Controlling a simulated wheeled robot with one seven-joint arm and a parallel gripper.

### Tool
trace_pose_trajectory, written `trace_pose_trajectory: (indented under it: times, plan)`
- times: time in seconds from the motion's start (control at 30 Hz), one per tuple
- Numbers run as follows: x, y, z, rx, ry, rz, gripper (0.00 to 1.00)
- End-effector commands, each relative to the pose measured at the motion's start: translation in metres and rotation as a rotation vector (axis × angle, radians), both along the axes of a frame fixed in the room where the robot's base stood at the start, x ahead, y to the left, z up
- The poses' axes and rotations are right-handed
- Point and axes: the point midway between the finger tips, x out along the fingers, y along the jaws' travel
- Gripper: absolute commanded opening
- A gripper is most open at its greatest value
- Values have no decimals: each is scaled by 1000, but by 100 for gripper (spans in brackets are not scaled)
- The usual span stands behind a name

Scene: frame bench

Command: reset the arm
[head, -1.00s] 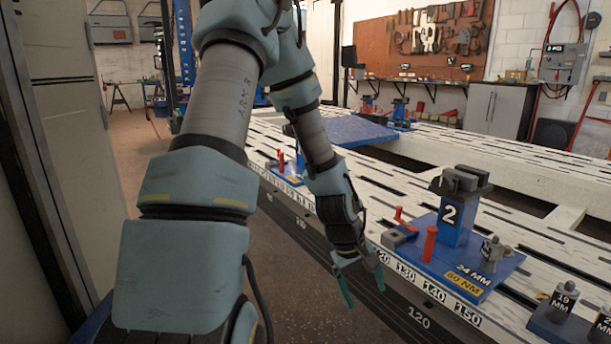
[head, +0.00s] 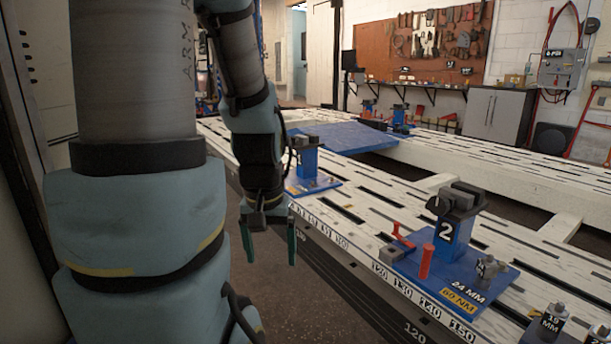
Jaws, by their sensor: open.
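My gripper (head: 270,246) hangs left of the frame bench (head: 345,250), beside its near edge, with its fingers pointing down. Its two green-tipped fingers are apart and nothing is between them. My arm fills the left of the head view, bent at the elbow, with the forearm coming down to the gripper. The gripper is apart from the blue stand marked 2 (head: 446,240), which is to its right.
A second blue stand (head: 306,165) is on the bench just behind and right of my gripper. Red pins (head: 426,262) and sockets (head: 553,318) are on the bench at right. Dark floor (head: 290,310) lies clear below the gripper.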

Motion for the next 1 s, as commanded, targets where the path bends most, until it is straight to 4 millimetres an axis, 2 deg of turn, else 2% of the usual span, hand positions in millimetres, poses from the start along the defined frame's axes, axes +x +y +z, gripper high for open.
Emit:
trace_pose_trajectory:
  times: [0.03,0.6,0.8,1.0]
  plan:
    - [0,0,26,0,0,0,87]
    - [0,0,205,0,0,1,87]
    - [0,0,246,0,0,1,87]
    - [0,0,257,0,0,1,87]
